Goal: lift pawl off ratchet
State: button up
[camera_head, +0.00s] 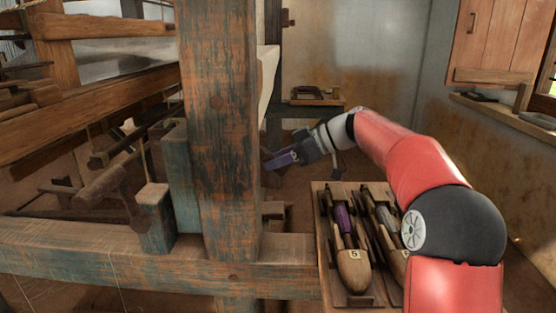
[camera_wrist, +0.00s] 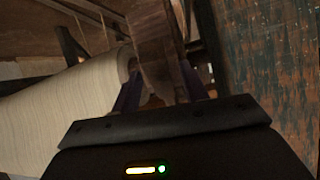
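My gripper (camera_head: 283,159) is just right of the thick upright post in the head view, its purple fingers pointing left at the post's edge. In the wrist view my gripper (camera_wrist: 160,82) has its two purple fingers apart. A brown wooden piece (camera_wrist: 153,50) lies between or just beyond the fingertips; I cannot tell whether they touch it, or whether it is the pawl or part of the ratchet. A pale cloth roll (camera_wrist: 60,110) lies left of the fingers. I cannot clearly make out the pawl and ratchet in the head view.
The worn blue-painted post (camera_head: 220,130) blocks part of the head view and stands close on the right in the wrist view (camera_wrist: 270,70). A wooden tray (camera_head: 327,262) with shuttles sits below my arm. A low loom rail (camera_head: 90,258) crosses the front.

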jog(key=w+v, duration=0.1)
jog(key=v, duration=0.6)
jog(key=shift+s+d, duration=0.35)
jog(key=shift+s, duration=0.15)
jog(key=shift+r, duration=0.15)
